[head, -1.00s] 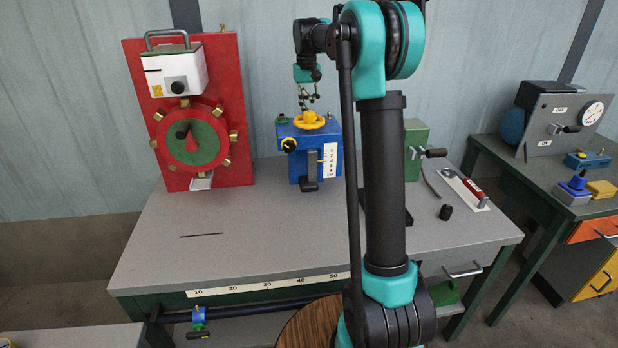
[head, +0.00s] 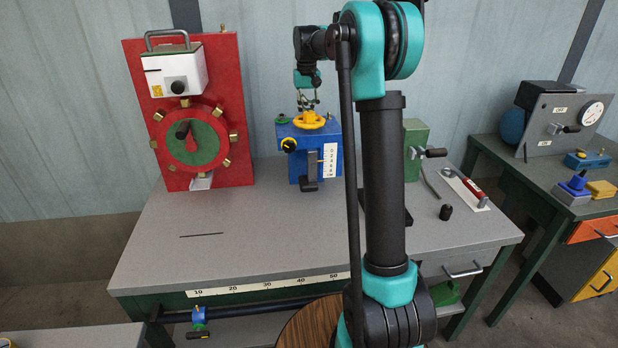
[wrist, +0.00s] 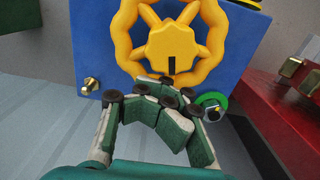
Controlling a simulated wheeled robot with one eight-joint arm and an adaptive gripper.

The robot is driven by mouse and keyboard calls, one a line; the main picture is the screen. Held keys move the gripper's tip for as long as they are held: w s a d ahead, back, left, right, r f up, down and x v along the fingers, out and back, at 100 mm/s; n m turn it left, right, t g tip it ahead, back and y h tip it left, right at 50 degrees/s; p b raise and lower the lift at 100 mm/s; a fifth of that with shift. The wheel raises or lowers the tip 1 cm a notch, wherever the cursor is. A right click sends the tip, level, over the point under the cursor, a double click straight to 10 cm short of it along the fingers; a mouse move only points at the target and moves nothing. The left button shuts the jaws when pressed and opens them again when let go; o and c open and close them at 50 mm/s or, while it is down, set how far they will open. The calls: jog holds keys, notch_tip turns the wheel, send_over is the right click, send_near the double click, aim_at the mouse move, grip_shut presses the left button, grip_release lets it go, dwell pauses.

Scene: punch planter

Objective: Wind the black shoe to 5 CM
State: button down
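The blue box (head: 331,142) stands at the back of the grey bench. A yellow handwheel (head: 309,120) lies on its top. The black shoe (head: 310,166) is upright on its front, with its foot (head: 309,187) near the bench. A white scale (head: 330,160) marked CM is beside the shoe; its reading is too small to tell. My gripper (head: 308,103) points down just above the wheel. In the wrist view, my gripper (wrist: 153,92) is at the rim of the wheel (wrist: 124,42). Its fingers are bent inward and close together; whether they grip the rim is unclear.
A black-yellow knob (head: 289,145) is on the box's front and a green knob (head: 282,119) at its top left. A red panel (head: 232,100) stands to the left. A green box (head: 417,137) with a crank stands to the right. The bench front (head: 230,235) is mostly clear.

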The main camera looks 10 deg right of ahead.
jog(key=shift+f, duration=0.5)
jog(key=shift+r, duration=4.05)
